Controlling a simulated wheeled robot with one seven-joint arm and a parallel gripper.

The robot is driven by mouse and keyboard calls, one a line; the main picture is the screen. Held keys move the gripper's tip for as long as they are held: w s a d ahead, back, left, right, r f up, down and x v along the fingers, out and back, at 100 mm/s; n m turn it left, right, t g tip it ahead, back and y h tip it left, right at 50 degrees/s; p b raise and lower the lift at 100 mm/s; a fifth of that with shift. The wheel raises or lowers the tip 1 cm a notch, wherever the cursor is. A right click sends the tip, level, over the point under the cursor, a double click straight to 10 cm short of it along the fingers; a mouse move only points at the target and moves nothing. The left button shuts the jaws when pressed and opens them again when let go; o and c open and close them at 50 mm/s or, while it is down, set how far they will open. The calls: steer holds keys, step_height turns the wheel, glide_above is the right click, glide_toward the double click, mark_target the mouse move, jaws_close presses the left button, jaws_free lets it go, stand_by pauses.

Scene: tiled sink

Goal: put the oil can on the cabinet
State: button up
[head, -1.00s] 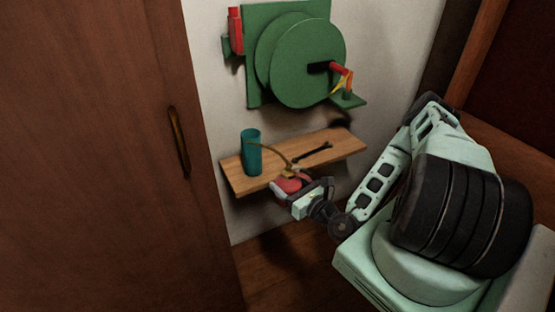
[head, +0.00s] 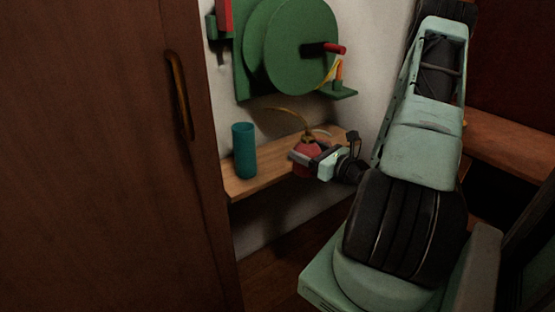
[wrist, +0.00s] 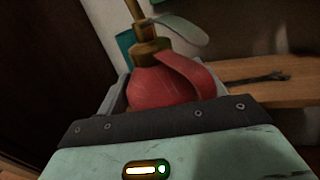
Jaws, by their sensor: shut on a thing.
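The oil can (head: 308,167) is red with a long thin brass spout and a pale lever at the top. It is in my gripper (head: 318,160), which is shut around its red body. In the wrist view the oil can (wrist: 165,85) fills the middle, with its brass collar and spout rising out of the top. In the head view it stands in front of the wooden shelf, roughly upright; I cannot tell its gap to the shelf. A tall brown wooden cabinet (head: 90,150) with a metal handle stands at the left; its top is out of view.
A teal cylinder (head: 244,152) stands on the wooden shelf (head: 245,187) left of the can. A green wall-mounted wheel (head: 300,50) with a red handle hangs above. A dark thin tool (wrist: 258,78) lies on the shelf. A wooden bench (head: 510,155) is at the right.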

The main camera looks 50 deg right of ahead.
steer(key=w+d, duration=0.3)
steer(key=w, duration=1.1)
steer(key=shift+d+f+b, duration=0.1)
steer(key=shift+f+b, duration=0.85)
steer(key=shift+f, duration=2.3)
steer(key=shift+w+f, duration=0.15)
steer(key=shift+f, duration=0.05)
steer(key=shift+f, duration=0.15)
steer(key=o, duration=1.5)
steer(key=shift+c, duration=0.2)
